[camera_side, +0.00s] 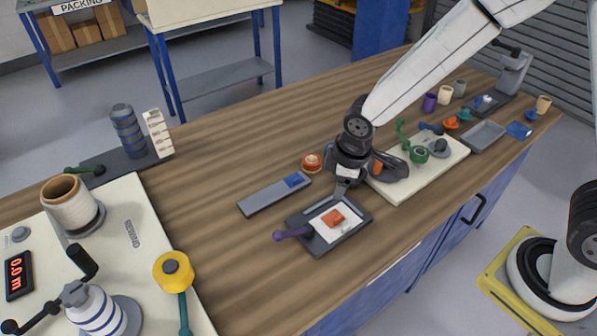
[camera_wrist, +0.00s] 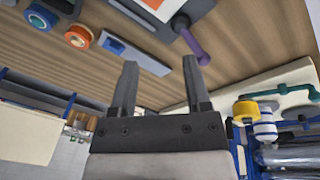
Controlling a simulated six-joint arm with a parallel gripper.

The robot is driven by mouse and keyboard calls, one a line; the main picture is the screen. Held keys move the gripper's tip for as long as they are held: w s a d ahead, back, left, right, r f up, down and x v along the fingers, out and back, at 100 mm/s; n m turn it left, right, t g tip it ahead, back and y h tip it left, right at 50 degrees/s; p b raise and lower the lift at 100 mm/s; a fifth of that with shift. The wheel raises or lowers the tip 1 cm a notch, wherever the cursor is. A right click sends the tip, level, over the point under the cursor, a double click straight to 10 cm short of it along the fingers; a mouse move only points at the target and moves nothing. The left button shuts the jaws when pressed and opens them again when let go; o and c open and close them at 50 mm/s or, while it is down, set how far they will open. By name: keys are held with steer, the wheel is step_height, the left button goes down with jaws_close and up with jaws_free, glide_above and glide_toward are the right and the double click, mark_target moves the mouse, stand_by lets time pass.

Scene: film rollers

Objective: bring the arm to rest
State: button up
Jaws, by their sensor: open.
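My gripper (camera_wrist: 160,82) is open and empty in the wrist view, with its two dark fingers apart and only wooden table beyond them. In the side view my gripper (camera_side: 345,184) hangs over the wooden workbench, just behind a dark tray (camera_side: 318,245). The tray holds a white sheet with an orange piece on it, and a purple-handled tool (camera_side: 290,233) lies at its left edge. The tool also shows in the wrist view (camera_wrist: 192,42). From the side view I cannot tell the exact height of the gripper above the bench.
A grey bar with a blue end (camera_side: 268,196) and an orange roll (camera_side: 311,162) lie left of my gripper. A cream board (camera_side: 418,180) with green parts is at right. A cream winding station (camera_side: 130,240) fills the left. Bare wood lies between (camera_side: 215,225).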

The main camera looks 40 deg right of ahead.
steer(key=s+d+r+m, duration=0.4)
steer(key=s+d+m, duration=0.5)
steer(key=d, duration=0.1)
steer(key=shift+d, duration=0.25)
steer(key=shift+s, duration=0.1)
stand_by(0.5)
